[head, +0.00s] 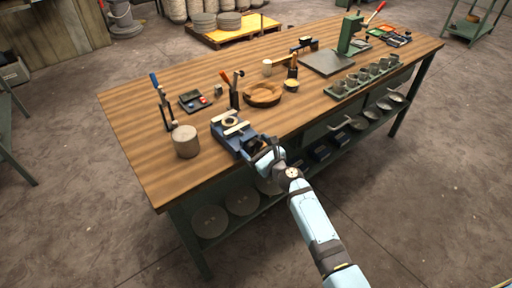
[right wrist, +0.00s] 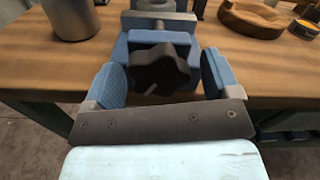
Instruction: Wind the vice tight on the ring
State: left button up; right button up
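A blue vice (head: 226,137) with pale jaws sits at the front edge of the wooden bench. My right gripper (head: 265,151) is at the vice's front end. In the right wrist view its blue-padded fingers (right wrist: 160,76) stand apart, one on each side of the knob, with a visible gap on the right side. My left gripper is not in view.
A grey cylinder (head: 185,141) stands left of the vice; it also shows in the wrist view (right wrist: 70,14). A round wooden dish (head: 262,94) lies behind right. A row of grey cups (head: 366,78) lines the bench's right front.

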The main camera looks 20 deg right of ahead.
jog(key=shift+s+d+f, duration=0.1)
jog(key=shift+s+d, duration=0.05)
jog(key=shift+s, duration=0.35)
jog(key=v, duration=1.3)
jog(key=shift+b, duration=0.4)
jog(key=s+a+f+n+g+h+p, duration=0.1)
jog(key=s+n+g+p, duration=0.1)
jog(key=s+n, duration=0.5)
jog(key=s+a+f+n+g+h+p, duration=0.1)
jog(key=s+n, duration=0.6)
jog(key=n, duration=0.7)
jog(key=s+a+f+n+g+h+p, duration=0.1)
jog(key=s+a+f+n+g+p, duration=0.1)
jog(key=s+n, duration=0.5)
jog(key=n+g+p, duration=0.1)
jog(key=n+p, duration=0.1)
jog(key=n, duration=0.2)
jog(key=shift+s+a+f, duration=0.25)
jog(key=shift+a+f, duration=0.1)
